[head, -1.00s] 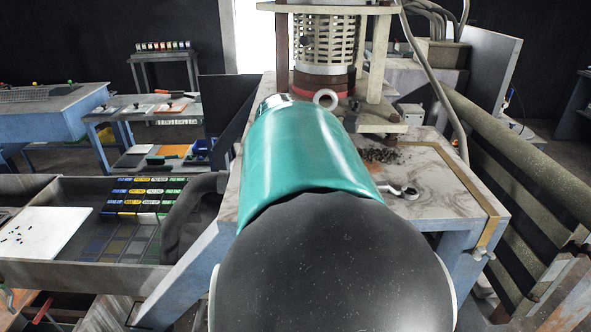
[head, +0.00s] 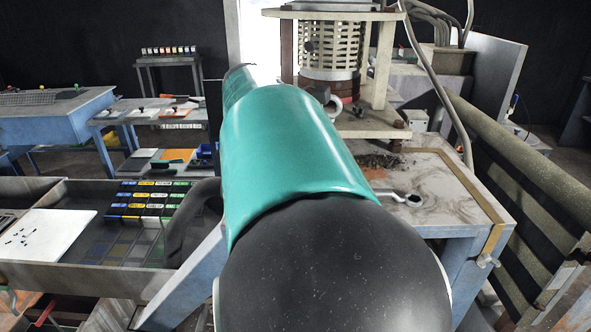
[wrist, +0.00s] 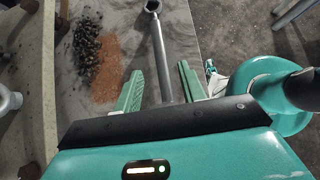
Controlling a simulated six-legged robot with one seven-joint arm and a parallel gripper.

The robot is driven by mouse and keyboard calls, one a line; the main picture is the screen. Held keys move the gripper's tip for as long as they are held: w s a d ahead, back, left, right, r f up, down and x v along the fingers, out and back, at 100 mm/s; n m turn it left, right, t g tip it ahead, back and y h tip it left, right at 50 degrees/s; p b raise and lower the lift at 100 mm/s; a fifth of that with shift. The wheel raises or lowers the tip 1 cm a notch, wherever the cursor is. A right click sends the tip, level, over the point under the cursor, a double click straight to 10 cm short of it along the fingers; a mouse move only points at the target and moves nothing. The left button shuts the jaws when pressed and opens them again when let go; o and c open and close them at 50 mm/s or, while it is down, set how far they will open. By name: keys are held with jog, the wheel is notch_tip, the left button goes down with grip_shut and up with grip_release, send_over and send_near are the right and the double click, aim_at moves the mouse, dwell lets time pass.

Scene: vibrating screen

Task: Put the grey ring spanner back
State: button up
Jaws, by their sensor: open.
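The grey ring spanner (head: 413,200) lies on the worktop of the vibrating screen bench, with one ring end showing to the right of my arm in the head view. In the wrist view the spanner (wrist: 160,50) runs from a ring end at the top edge down between my fingers. My gripper (wrist: 159,72) is open, with one green finger on each side of the shaft. I cannot tell whether either finger touches it. My arm hides the gripper in the head view.
Dark and reddish grains (wrist: 100,60) lie on the worktop left of the spanner. The screen machine (head: 330,60) stands at the back of the bench (head: 445,190). A tray with labelled compartments (head: 150,200) and a white board (head: 45,235) is at left.

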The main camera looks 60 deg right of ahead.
jog(key=shift+v, duration=1.75)
